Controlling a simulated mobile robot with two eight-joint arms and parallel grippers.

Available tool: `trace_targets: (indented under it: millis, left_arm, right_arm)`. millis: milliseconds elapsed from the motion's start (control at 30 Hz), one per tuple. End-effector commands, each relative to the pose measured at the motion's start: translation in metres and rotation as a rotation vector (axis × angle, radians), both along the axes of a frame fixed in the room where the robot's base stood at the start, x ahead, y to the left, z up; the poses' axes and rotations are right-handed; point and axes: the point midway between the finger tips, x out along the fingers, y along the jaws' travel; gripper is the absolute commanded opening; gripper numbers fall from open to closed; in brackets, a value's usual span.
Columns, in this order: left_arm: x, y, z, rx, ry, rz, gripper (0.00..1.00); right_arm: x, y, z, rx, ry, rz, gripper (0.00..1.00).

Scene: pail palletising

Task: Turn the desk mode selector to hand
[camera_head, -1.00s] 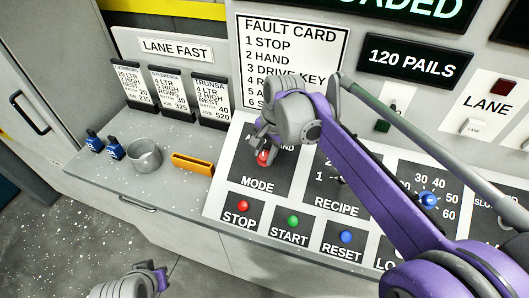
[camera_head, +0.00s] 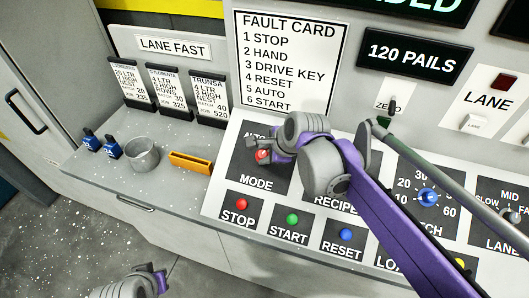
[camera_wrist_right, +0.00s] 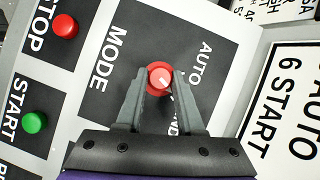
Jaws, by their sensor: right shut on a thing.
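The mode selector is a red knob (camera_head: 262,156) on the black MODE panel (camera_head: 258,183) of the sloped desk. In the right wrist view the knob (camera_wrist_right: 160,77) has a white mark facing the lower right of the picture. My right gripper (camera_head: 258,153) is shut on the knob, with one finger (camera_wrist_right: 133,103) on each side. The AUTO label (camera_wrist_right: 199,62) is readable in the right wrist view; the HAND label (camera_wrist_right: 173,126) is partly hidden by the fingers. Part of my left arm's end (camera_head: 150,283) shows at the bottom left; its fingers are not clear.
The STOP (camera_head: 242,204), START (camera_head: 292,219) and RESET (camera_head: 345,235) buttons sit below the panel. The fault card (camera_head: 290,62) stands behind. A grey cup (camera_head: 142,155) and an orange holder (camera_head: 190,162) lie left on the desk. My right arm covers the recipe selector.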

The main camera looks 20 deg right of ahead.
Motion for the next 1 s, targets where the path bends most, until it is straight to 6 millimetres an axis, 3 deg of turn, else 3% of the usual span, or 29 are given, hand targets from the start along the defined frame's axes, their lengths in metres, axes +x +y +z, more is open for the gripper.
trace_targets:
  millis: [300,867,900,1000]
  left_arm:
    - [-0.0008,0.0000,-0.0026,0.000,0.001,0.000,0.00]
    - [-0.0009,0.0000,-0.0029,0.000,0.002,0.000,0.00]
    - [-0.0009,0.0000,-0.0029,0.000,0.002,0.000,0.00]
    - [-0.0009,0.0000,-0.0029,0.000,0.002,0.000,0.00]
  right_arm:
    - [-0.0010,0.0005,-0.0006,0.052,-0.036,-0.109,0.00]
    - [-0.0009,0.0004,-0.0006,0.064,-0.043,-0.133,0.00]
    - [-0.0009,0.0004,-0.0006,0.064,-0.043,-0.133,0.42]
    - [-0.0009,0.0004,-0.0006,0.064,-0.043,-0.133,0.60]
